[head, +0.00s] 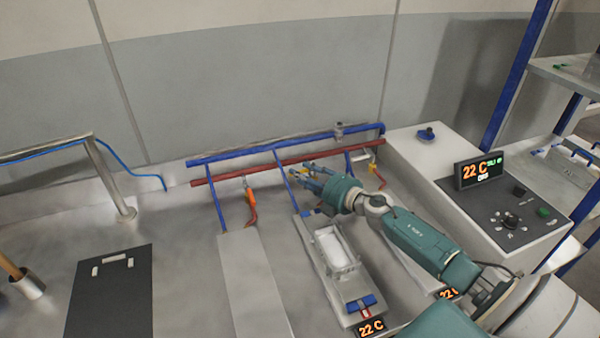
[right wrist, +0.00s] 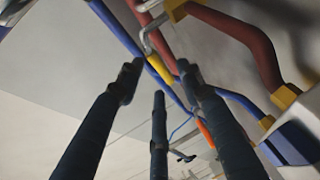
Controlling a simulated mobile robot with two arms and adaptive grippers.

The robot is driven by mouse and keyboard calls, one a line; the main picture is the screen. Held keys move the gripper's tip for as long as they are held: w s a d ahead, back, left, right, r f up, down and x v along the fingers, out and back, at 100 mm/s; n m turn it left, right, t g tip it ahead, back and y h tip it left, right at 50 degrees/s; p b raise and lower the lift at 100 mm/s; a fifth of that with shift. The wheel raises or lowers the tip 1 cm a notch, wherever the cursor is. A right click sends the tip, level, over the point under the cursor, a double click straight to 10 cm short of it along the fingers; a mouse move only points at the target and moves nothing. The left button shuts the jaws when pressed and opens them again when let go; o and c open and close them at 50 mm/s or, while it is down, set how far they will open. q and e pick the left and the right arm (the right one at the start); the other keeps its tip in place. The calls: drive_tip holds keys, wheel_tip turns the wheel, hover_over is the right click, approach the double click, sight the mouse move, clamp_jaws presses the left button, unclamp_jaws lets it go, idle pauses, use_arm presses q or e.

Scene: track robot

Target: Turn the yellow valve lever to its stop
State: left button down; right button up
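The yellow valve lever (right wrist: 160,69) shows in the right wrist view, attached by a grey metal piece near the red pipe. In the head view only a small bit of yellow shows by the fingertips, and the fingers partly hide it. My right gripper (head: 306,174) reaches in to the pipes from the right. In the right wrist view its dark fingers (right wrist: 158,80) are spread apart, with the lever seen between and just beyond the tips. I cannot tell whether a finger touches it. My left gripper is not in view.
A blue pipe (head: 240,153) and a red pipe (head: 232,173) run along the wall, with blue branches coming down. An orange lever (head: 250,196) hangs to the left. A metal tray (head: 343,270) stands below my right arm. A control console (head: 490,210) stands at right.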

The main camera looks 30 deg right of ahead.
drive_tip(key=shift+x, duration=0.9)
